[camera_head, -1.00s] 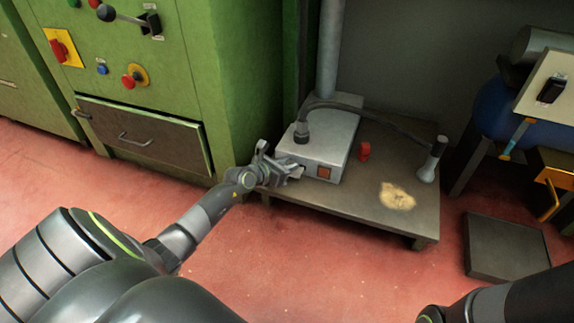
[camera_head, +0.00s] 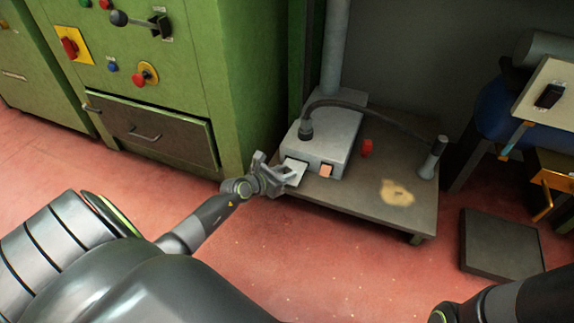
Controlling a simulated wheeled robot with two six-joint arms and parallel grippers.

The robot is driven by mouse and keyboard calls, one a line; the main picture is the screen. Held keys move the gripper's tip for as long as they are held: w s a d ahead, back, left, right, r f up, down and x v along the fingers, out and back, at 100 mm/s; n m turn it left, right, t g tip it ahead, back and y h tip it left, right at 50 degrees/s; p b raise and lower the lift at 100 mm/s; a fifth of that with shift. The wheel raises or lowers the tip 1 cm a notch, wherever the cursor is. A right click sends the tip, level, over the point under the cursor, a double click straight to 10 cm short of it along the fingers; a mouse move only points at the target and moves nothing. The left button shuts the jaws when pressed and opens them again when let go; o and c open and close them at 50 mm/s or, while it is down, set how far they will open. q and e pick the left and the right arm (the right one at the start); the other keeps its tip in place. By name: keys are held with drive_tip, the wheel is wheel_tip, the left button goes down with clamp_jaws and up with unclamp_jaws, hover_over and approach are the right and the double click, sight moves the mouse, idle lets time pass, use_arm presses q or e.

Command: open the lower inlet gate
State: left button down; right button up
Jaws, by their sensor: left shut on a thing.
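A grey metal box (camera_head: 333,135) stands on the low table, with a hose joined to its top. A flat pale grey plate (camera_head: 294,169) sticks out of the left part of its front face; I take it for the lower inlet gate, though no label can be read. My left gripper (camera_head: 287,178) is shut on this plate's outer end, in front of the box. An orange square (camera_head: 326,171) is on the box's front, right of the plate. My right gripper is out of view; only part of that arm shows at the lower right.
The low table (camera_head: 350,205) also bears a small red object (camera_head: 367,148), a tan patch of dust or crumbs (camera_head: 397,193) and an upright grey nozzle (camera_head: 433,158). A green cabinet (camera_head: 200,60) stands close on the left. A dark flat slab (camera_head: 500,243) lies at right. The red floor in front is free.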

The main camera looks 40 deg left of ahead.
use_arm(q)
drive_tip(key=c, duration=1.4)
unclamp_jaws()
